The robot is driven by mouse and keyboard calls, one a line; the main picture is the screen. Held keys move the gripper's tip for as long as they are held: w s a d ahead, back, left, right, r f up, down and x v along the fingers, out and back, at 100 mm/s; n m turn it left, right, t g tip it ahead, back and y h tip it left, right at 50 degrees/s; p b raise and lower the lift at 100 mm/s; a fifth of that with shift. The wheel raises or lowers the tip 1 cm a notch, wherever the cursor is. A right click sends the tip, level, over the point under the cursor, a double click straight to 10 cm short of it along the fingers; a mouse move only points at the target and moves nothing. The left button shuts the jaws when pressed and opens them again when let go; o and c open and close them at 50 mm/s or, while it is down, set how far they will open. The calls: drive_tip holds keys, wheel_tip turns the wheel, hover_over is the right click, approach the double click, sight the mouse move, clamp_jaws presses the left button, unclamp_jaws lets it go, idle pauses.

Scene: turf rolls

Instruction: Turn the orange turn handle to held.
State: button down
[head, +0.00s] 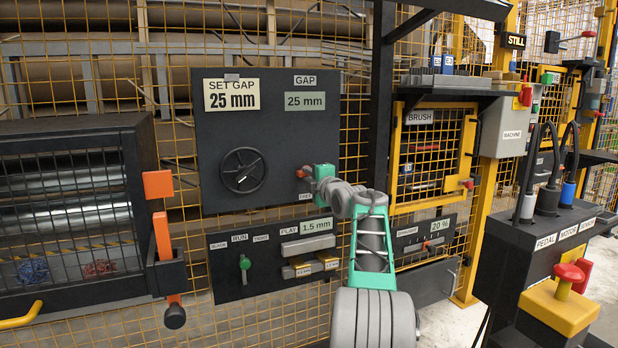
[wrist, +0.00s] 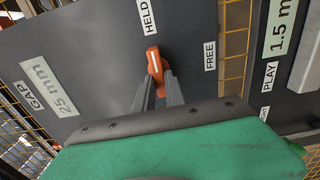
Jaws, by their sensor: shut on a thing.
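The orange turn handle (wrist: 154,65) sits on the dark gap panel (head: 215,130). In the wrist view its white line points nearly up the picture, toward the HELD label (wrist: 147,17). The FREE label (wrist: 210,55) is to its right. My gripper (wrist: 157,88) is shut on the handle, with one grey finger on each side of its near end. In the head view the orange handle (head: 301,173) shows as a small patch just left of my gripper (head: 309,172). My fingers hide part of the handle and its base.
A black handwheel (head: 243,170) is left of the handle. Below is a panel with a green RUN knob (head: 245,263) and grey PLAY blocks (head: 308,244). A yellow-framed BRUSH door (head: 430,155) is at right. An orange lever (head: 161,235) stands at left.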

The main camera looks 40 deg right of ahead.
drive_tip(key=c, duration=1.4)
unclamp_jaws()
drive_tip(key=p+v, duration=0.1)
drive_tip(key=v, duration=0.6)
drive_tip(key=shift+s, duration=0.4)
drive_tip(key=shift+a, duration=0.15)
